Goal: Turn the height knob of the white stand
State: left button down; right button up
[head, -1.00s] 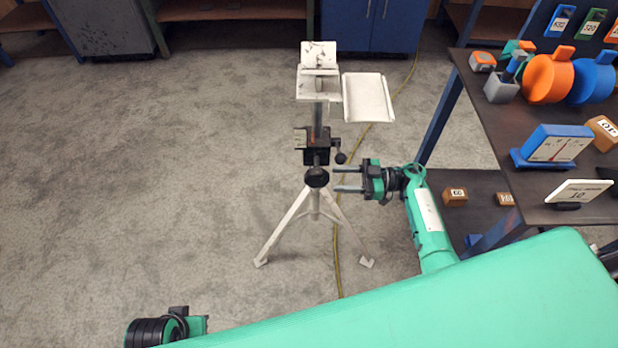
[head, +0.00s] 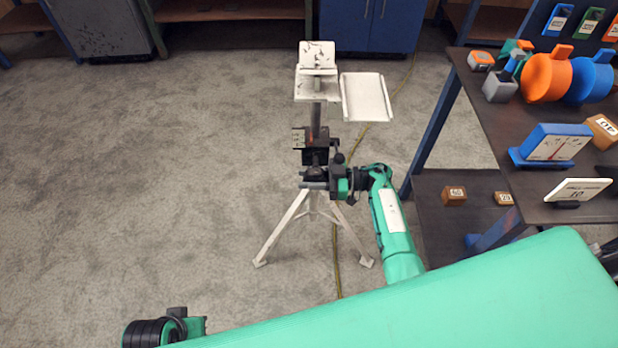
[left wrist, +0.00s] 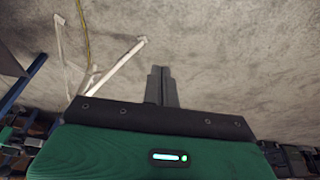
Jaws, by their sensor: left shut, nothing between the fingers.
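The white stand (head: 316,82) is upright on the floor on splayed white legs, with a dark clamp block on its column. The round black height knob (head: 316,172) is on the column just below that block, partly covered by my right gripper (head: 315,180). The right gripper reaches in from the right, with its fingers at the knob. One finger shows along the knob's lower side; the other is hard to make out, so I cannot tell how firmly they touch it. My left gripper's fingers (left wrist: 162,85) are together and empty in the left wrist view, with the stand's legs beyond them.
A dark table (head: 500,130) on the right holds orange and blue round parts, a blue gauge (head: 550,145) and small blocks. A lower shelf (head: 440,205) holds wooden blocks. A yellow cable (head: 335,250) runs along the floor behind the stand. The floor on the left is clear.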

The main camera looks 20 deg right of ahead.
jog(key=c, duration=0.5)
jog(key=shift+o, duration=0.2)
jog(key=shift+y, duration=0.3)
